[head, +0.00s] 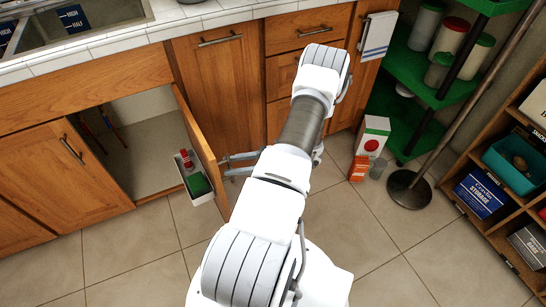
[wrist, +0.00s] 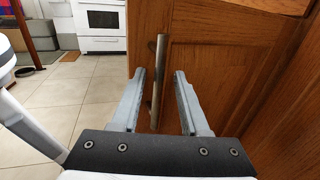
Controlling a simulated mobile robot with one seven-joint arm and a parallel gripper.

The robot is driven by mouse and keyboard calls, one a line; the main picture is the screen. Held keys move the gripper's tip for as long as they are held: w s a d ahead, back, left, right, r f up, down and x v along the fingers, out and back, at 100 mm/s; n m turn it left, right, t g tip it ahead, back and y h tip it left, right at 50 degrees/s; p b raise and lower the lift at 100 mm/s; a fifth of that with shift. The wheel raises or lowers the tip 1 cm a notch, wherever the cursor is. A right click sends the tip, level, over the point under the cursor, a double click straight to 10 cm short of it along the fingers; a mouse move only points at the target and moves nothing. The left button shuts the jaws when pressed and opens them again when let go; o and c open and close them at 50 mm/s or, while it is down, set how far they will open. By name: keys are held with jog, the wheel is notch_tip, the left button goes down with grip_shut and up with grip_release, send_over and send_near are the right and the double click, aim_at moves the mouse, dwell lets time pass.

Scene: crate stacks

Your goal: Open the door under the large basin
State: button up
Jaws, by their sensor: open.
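The metal sink basin (head: 110,15) is set in the white tiled counter at the top left of the head view. Below it, a wooden cabinet door (head: 190,122) stands swung out, with a small white rack on its inner side. The door's outer face (wrist: 205,85) fills the middle right of the wrist view. Its upright bar handle (wrist: 158,90) stands between my open fingers, with a gap on each side. My gripper (head: 226,165) is at the door's outer side; it also shows in the wrist view (wrist: 160,75). The handle is hidden in the head view.
The rack (head: 205,196) holds a green sponge and a red-topped item. The neighbouring left door (head: 50,180) is shut. An orange box (head: 359,168), a white box (head: 372,136) and a round-based pole (head: 409,190) stand on the right. The tiled floor (head: 130,250) in front is clear.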

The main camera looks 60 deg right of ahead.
jog(key=p+v, duration=0.1)
jog(key=v, duration=1.5)
jog(key=shift+s+d, duration=0.15)
